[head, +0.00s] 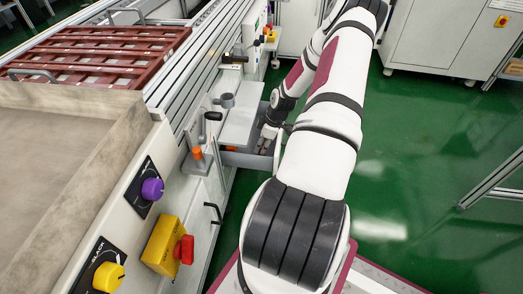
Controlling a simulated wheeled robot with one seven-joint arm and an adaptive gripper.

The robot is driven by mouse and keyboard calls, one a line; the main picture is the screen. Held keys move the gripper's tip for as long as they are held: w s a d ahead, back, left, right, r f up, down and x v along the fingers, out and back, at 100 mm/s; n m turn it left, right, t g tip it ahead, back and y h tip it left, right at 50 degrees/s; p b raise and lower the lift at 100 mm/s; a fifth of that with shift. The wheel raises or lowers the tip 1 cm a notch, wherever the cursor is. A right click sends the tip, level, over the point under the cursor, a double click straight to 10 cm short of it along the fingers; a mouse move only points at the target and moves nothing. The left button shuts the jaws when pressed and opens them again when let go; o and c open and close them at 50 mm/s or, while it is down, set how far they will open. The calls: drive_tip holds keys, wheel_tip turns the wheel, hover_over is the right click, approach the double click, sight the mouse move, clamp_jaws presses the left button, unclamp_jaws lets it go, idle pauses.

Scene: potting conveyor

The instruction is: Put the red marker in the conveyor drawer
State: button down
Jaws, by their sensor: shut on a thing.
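A grey drawer (240,159) stands pulled out from the side of the conveyor unit, below a small light shelf. My gripper (264,143) is at the outer end of the drawer, pointing down over its open inside. It is small in the picture and partly hidden by the drawer edge and my arm. It is shut on a thin thing, with a faint reddish spot at the fingertips that fits the red marker. The marker's outline is too small to make out, and I cannot tell whether it touches the drawer floor.
The conveyor (200,62) runs along the left, with a dark red slatted rack (100,55) and a beige tray (60,140). A purple knob (152,189), a yellow knob (109,276) and a red button (184,250) line its front.

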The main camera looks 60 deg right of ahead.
drive_tip(key=shift+f, duration=1)
drive_tip(key=shift+f+b, duration=0.15)
drive_tip(key=shift+b, duration=0.15)
drive_tip(key=c, duration=1.3)
unclamp_jaws()
drive_tip(key=shift+c, duration=0.2)
drive_tip(key=p+v, duration=0.4)
drive_tip(key=v, duration=0.8)
drive_tip(key=shift+r+p, duration=0.2)
drive_tip(key=shift+p, duration=0.15)
